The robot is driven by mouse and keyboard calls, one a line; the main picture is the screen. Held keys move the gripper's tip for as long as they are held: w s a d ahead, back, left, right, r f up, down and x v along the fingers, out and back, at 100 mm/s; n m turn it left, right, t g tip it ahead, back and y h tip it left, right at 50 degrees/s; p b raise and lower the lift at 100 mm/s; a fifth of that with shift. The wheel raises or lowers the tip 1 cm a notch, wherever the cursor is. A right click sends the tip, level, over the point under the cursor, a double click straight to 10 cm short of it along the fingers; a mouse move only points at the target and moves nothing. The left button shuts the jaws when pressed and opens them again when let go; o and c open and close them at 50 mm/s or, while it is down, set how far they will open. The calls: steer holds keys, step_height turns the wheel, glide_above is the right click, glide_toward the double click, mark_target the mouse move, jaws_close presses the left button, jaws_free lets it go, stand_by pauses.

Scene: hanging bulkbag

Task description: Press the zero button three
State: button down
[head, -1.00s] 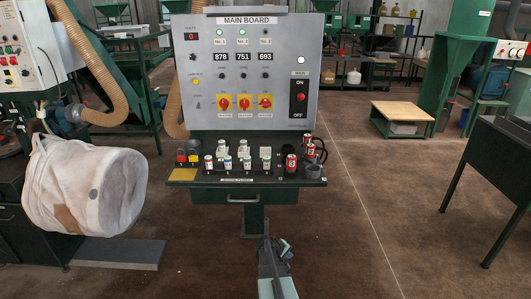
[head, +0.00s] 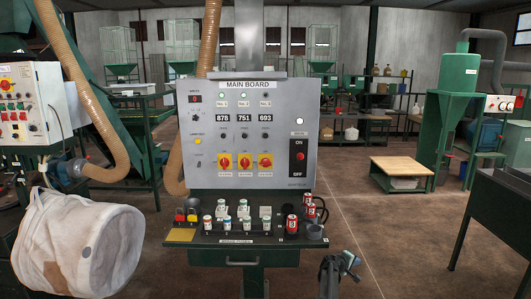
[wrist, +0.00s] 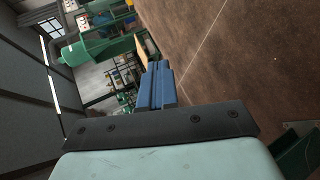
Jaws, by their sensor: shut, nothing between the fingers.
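The grey MAIN BOARD panel (head: 225,180) stands upright in the head view, with three columns No.1, No.2 and No.3. My gripper (head: 348,262) is low at the right of the console, apart from the panel. In the wrist view its blue fingers (wrist: 157,86) are shut together with nothing between them.
A green shelf (head: 215,252) below the panel carries several small cans, blocks and dark cables. A white bulk bag (head: 75,250) hangs at the left. A wooden-topped low table (head: 402,166) stands behind at the right. The floor right of the console is open.

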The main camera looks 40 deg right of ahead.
steer(key=s+d+r, duration=0.3)
steer(key=d+r, duration=0.3)
steer(key=w+a+r+m+t+y, duration=0.1)
steer(key=w+r+m+t+y, duration=0.2)
steer(key=w+r, duration=0.8)
steer(key=w+a+r+m+t, duration=0.1)
steer(key=w+r+m+t, duration=0.35)
steer(key=w+r, duration=0.6)
steer(key=w+a+r+t+y, duration=0.1)
steer(key=w+a+r+t, duration=0.15)
steer(key=r, duration=0.45)
steer(key=w+a+r+t+y, duration=0.1)
steer(key=w+a+r+t, duration=0.15)
steer(key=r, duration=0.55)
steer(key=w+a+r+t+y, duration=0.1)
steer(key=w+a+r+t, duration=0.15)
steer(key=r, duration=0.45)
steer(key=n+t+y, duration=0.2)
steer(key=t+y, duration=0.1)
steer(key=y, duration=0.4)
glide_toward(266, 136)
steer(key=a+f, duration=0.2)
steer(key=a, duration=0.7)
steer(key=shift+r, duration=0.2)
steer(key=shift+d, duration=0.15)
steer(key=w+d, duration=0.6)
